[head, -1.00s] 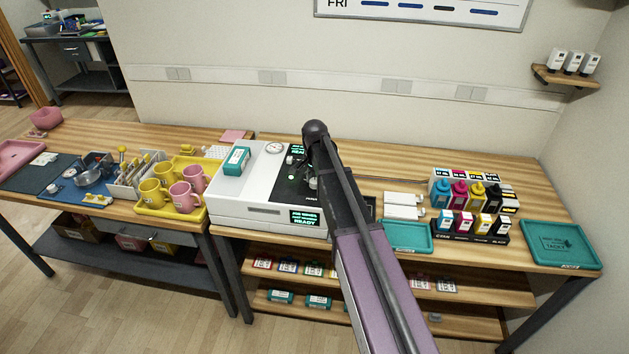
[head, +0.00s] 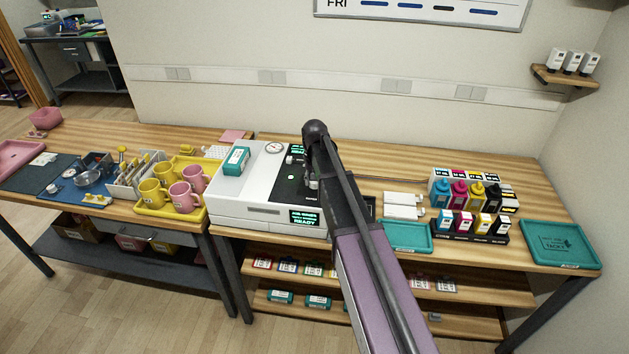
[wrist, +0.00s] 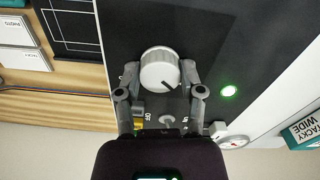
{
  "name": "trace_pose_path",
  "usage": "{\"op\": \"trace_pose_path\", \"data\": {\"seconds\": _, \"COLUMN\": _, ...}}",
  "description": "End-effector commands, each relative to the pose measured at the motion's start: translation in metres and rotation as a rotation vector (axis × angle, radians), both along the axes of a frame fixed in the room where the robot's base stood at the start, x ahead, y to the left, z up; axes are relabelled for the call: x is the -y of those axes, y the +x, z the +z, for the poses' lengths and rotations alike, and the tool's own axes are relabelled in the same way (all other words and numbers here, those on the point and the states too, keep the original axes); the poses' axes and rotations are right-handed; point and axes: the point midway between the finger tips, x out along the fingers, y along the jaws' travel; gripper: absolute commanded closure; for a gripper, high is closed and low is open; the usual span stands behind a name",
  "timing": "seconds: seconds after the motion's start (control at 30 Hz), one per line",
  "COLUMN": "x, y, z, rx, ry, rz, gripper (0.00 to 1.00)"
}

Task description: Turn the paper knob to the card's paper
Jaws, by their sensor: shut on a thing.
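The paper knob (wrist: 160,69) is a round, light grey dial with a dark pointer line, on the black panel of the white printer (head: 238,200). In the wrist view the pointer slants to the lower right. My gripper (wrist: 160,76) is shut on the knob, one finger on each side. In the head view my arm hides most of the gripper and knob. Small labels and a switch sit beside the knob in the wrist view, partly covered by my gripper.
A green light (wrist: 229,91) and a gauge (wrist: 233,142) sit near the gripper. Green displays (head: 305,217) show on the printer. Pink and yellow mugs (head: 181,196) stand in a yellow tray at left. Ink bottles (head: 460,196) and teal trays (head: 560,245) are at right.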

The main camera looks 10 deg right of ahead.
Motion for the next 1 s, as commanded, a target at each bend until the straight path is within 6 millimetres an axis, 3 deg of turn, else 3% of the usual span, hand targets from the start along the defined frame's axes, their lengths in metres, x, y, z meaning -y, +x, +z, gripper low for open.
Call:
{"op": "trace_pose_path", "data": {"seconds": 0.47, "x": -0.0003, "y": -0.0004, "z": -0.0003, "rx": -0.001, "ry": 0.0, "rz": 0.024, "gripper": 0.97}}
{"op": "trace_pose_path", "data": {"seconds": 0.5, "x": -0.0003, "y": -0.0004, "z": -0.0003, "rx": -0.001, "ry": 0.0, "rz": 0.023, "gripper": 0.44}}
{"op": "trace_pose_path", "data": {"seconds": 0.6, "x": -0.0003, "y": -0.0004, "z": -0.0003, "rx": -0.001, "ry": 0.0, "rz": 0.023, "gripper": 0.15}}
{"op": "trace_pose_path", "data": {"seconds": 1.0, "x": 0.0, "y": -0.0001, "z": -0.0001, "rx": 0.0, "ry": 0.0, "rz": 0.021, "gripper": 0.15}}
